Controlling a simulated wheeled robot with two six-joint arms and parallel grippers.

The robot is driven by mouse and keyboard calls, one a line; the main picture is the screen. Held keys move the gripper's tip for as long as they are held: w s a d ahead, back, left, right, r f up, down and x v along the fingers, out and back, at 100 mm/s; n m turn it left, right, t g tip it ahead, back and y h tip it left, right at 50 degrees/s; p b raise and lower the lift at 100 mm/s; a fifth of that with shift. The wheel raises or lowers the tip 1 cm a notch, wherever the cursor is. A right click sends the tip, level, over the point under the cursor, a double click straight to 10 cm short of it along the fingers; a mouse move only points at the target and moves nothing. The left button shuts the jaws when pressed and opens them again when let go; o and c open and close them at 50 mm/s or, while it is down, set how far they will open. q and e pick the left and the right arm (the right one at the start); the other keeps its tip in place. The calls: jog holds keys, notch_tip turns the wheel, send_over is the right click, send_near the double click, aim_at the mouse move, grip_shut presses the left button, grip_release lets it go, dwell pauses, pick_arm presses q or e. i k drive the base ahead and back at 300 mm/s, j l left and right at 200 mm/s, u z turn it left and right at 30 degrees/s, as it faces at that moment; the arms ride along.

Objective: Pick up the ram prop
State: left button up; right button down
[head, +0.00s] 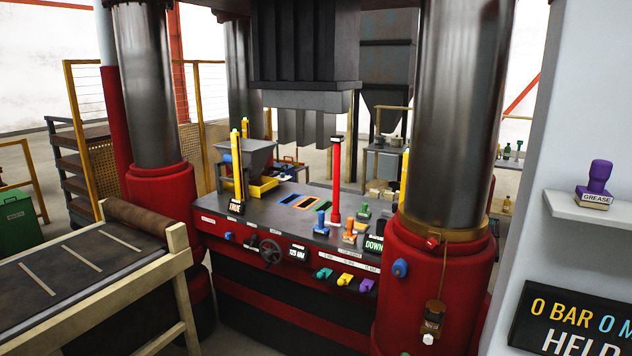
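A slim red upright post (336,180) with a dark cap stands on the press table (275,215), right of its middle; it looks like the ram prop. Its foot is on the table near an orange knob-topped piece (350,232) and a green one (364,211). The black ram (305,45) with its grey stepped punches (305,120) hangs above the table. The post's top is beside the punches in the picture; I cannot tell whether it touches anything. Neither of my grippers is in view.
Thick steel columns (461,110) on red bases flank the press. Yellow posts (237,165) and a grey hopper (252,158) stand at the table's left. A shelf with a purple-handled grease stamp (597,180) is at right.

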aim_at(337, 140)
jog(key=i+j+z, duration=0.3)
jog(key=i+j, duration=0.15)
jog(key=i, duration=0.3)
jog(key=i+j+z, duration=0.35)
jog(key=i+j, duration=0.25)
jog(key=i, duration=0.1)
